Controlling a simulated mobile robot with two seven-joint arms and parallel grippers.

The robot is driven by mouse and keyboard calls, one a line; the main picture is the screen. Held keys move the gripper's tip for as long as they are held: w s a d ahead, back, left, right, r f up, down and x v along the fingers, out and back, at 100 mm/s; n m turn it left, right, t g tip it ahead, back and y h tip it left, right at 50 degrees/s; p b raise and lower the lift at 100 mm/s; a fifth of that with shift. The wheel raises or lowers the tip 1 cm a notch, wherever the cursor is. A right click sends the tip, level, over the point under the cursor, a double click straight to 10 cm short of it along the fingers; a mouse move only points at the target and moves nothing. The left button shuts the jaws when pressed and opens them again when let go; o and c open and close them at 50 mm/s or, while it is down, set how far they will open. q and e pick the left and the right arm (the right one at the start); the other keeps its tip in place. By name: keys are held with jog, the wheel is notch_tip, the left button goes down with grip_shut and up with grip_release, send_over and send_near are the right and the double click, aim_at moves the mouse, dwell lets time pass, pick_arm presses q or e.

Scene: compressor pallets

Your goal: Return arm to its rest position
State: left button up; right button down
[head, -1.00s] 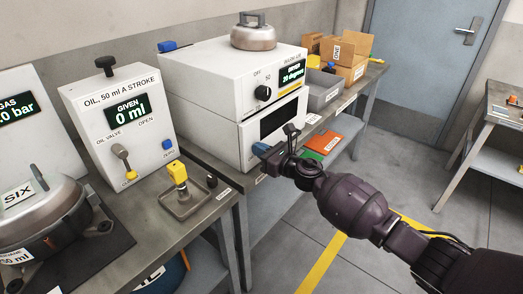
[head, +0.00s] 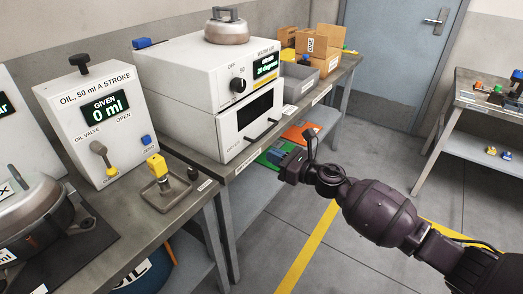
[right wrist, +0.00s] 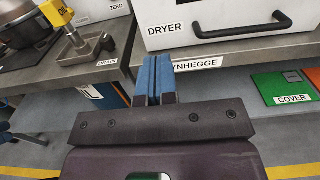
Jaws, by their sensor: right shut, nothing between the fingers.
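My right arm comes in from the lower right in the head view. Its right gripper (head: 279,163) is in the air in front of the bench, below and right of the white dryer oven (head: 215,95). In the right wrist view the right gripper (right wrist: 153,78) has its two blue fingers together with nothing between them. It is pointed at the bench edge below the dryer. A gap of floor and lower shelf shows around it. My left gripper is not in the head view.
The oil machine (head: 103,118) and a yellow-handled drain valve (head: 157,170) stand on the near bench. A pot (head: 50,215) sits at far left. Cardboard boxes (head: 318,42) and a grey bin (head: 300,78) are farther back. A second table (head: 470,98) stands right. Floor between is clear.

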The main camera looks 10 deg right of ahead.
notch_tip(320, 180, up, 4)
jog(key=d+m+t+h, duration=0.2)
jog(key=m+t, duration=0.1)
jog(key=m, duration=1.1)
jog(key=s+d+f+m+g+h, duration=0.2)
jog(key=s+f+m+h, duration=0.1)
jog(key=s+f+m, duration=0.5)
jog(key=s+d+f+m+g+h, duration=0.1)
jog(key=s+d+f+m+h, duration=0.1)
jog(key=s+f+m, duration=0.6)
jog(key=s+d+f+m+g+h, duration=0.2)
jog(key=s+f+m+h, duration=0.2)
jog(key=s+f+m, duration=0.4)
jog(key=s+m, duration=0.5)
jog(key=s, duration=0.6)
jog(key=shift+d+g+h, duration=0.3)
jog(key=shift+d+h, duration=0.1)
